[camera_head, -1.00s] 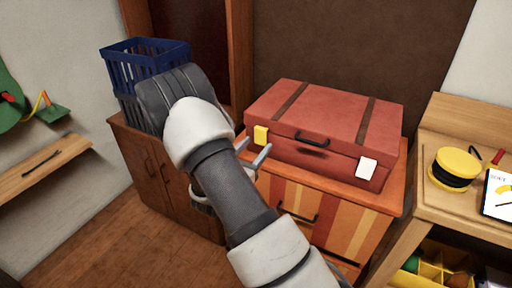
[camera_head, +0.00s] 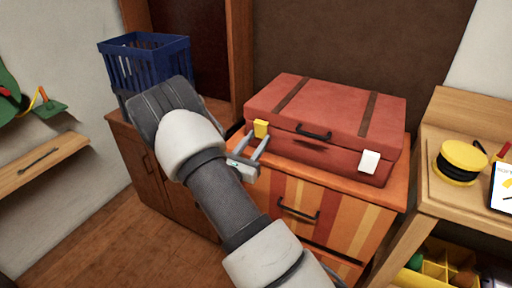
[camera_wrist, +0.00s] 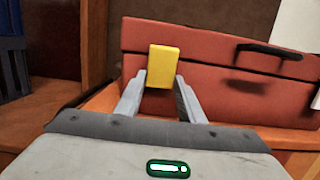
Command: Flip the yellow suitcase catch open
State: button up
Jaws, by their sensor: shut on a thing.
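The red-brown suitcase (camera_head: 335,110) lies with its lid down on a striped drawer cabinet. Its yellow catch (camera_head: 261,128) is on the front face near the left end, and also shows upright in the wrist view (camera_wrist: 163,64). My gripper (camera_head: 259,140) is at the catch, with one finger on each side of it. In the wrist view my gripper (camera_wrist: 160,86) is shut on the lower part of the catch.
The striped drawer cabinet (camera_head: 318,207) is under the suitcase. A blue basket (camera_head: 148,62) stands on a brown cabinet (camera_head: 150,180) at the left, behind my arm. A wooden workbench (camera_head: 435,202) with a yellow round object (camera_head: 461,156) stands at the right.

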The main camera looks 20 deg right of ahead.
jog(key=shift+d+f+t+h+b, duration=0.1)
jog(key=shift+f+t+h+b, duration=0.1)
jog(key=shift+t+h+b, duration=0.15)
jog(key=o, duration=1)
jog(key=shift+o, duration=0.2)
jog(key=p+v, duration=0.1)
jog(key=v, duration=1.6)
jog(key=shift+a+p, duration=0.25)
jog(key=shift+p, duration=0.1)
